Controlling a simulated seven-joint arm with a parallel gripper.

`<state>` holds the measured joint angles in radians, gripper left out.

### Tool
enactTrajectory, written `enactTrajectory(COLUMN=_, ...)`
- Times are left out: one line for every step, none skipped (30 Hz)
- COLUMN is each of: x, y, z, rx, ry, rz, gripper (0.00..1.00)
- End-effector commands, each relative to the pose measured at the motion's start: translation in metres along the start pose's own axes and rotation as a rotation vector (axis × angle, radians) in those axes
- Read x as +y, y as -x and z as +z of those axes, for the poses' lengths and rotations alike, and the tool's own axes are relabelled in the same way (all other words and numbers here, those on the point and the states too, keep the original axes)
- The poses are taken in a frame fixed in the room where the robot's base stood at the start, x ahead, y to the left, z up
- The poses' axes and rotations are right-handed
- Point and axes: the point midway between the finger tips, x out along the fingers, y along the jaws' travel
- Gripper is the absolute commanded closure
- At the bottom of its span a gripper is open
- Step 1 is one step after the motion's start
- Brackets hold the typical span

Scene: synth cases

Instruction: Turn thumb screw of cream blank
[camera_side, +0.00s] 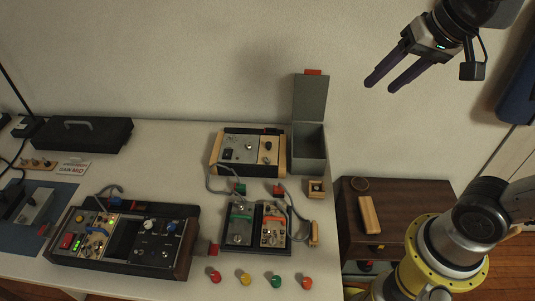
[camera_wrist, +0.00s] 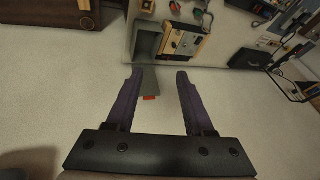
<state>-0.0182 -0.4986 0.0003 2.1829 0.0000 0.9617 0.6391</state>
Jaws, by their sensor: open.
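My gripper (camera_side: 382,86) is open and empty, high in front of the wall at the upper right of the side view. Its two purple fingers stand apart in the wrist view (camera_wrist: 158,73). A cream panel (camera_side: 268,148) sits in the right part of the wood-sided case (camera_side: 217,152) at the back of the table. Another cream-coloured panel (camera_side: 273,228) is in the small black rack, and a tan one (camera_side: 97,241) is in the large dark case. I cannot tell which is the cream blank; its thumb screw is too small to make out. The gripper is far from all of them.
An open grey box (camera_side: 309,145) with raised lid stands beside the wood-sided case. Coloured knobs (camera_side: 276,281) line the table's front. A cable (camera_side: 215,180) runs near the rack. A brown cabinet (camera_side: 365,205) stands right. Clear air surrounds the gripper.

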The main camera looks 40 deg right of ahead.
Motion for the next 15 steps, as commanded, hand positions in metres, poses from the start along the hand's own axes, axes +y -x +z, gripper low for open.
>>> enactTrajectory(x=-0.011, y=-0.006, z=-0.013, rx=-0.017, ry=-0.047, rz=0.01, gripper=0.47)
enactTrajectory(x=-0.018, y=-0.01, z=-0.02, rx=-0.026, ry=-0.078, rz=0.016, gripper=0.47)
enactTrajectory(x=-0.027, y=-0.016, z=-0.029, rx=-0.039, ry=-0.119, rz=0.025, gripper=0.47)
enactTrajectory(x=-0.034, y=-0.021, z=-0.036, rx=-0.049, ry=-0.15, rz=0.033, gripper=0.47)
enactTrajectory(x=-0.041, y=-0.027, z=-0.043, rx=-0.059, ry=-0.18, rz=0.041, gripper=0.47)
enactTrajectory(x=-0.05, y=-0.036, z=-0.052, rx=-0.072, ry=-0.218, rz=0.052, gripper=0.47)
enactTrajectory(x=-0.057, y=-0.043, z=-0.059, rx=-0.082, ry=-0.246, rz=0.062, gripper=0.47)
enactTrajectory(x=-0.063, y=-0.051, z=-0.065, rx=-0.092, ry=-0.272, rz=0.072, gripper=0.47)
enactTrajectory(x=-0.072, y=-0.063, z=-0.072, rx=-0.105, ry=-0.304, rz=0.086, gripper=0.47)
enactTrajectory(x=-0.078, y=-0.072, z=-0.077, rx=-0.115, ry=-0.327, rz=0.098, gripper=0.47)
enactTrajectory(x=-0.084, y=-0.082, z=-0.081, rx=-0.125, ry=-0.348, rz=0.11, gripper=0.47)
enactTrajectory(x=-0.091, y=-0.096, z=-0.086, rx=-0.139, ry=-0.374, rz=0.127, gripper=0.47)
enactTrajectory(x=-0.096, y=-0.107, z=-0.09, rx=-0.149, ry=-0.392, rz=0.14, gripper=0.47)
enactTrajectory(x=-0.101, y=-0.118, z=-0.092, rx=-0.159, ry=-0.407, rz=0.153, gripper=0.47)
enactTrajectory(x=-0.108, y=-0.134, z=-0.096, rx=-0.173, ry=-0.426, rz=0.172, gripper=0.47)
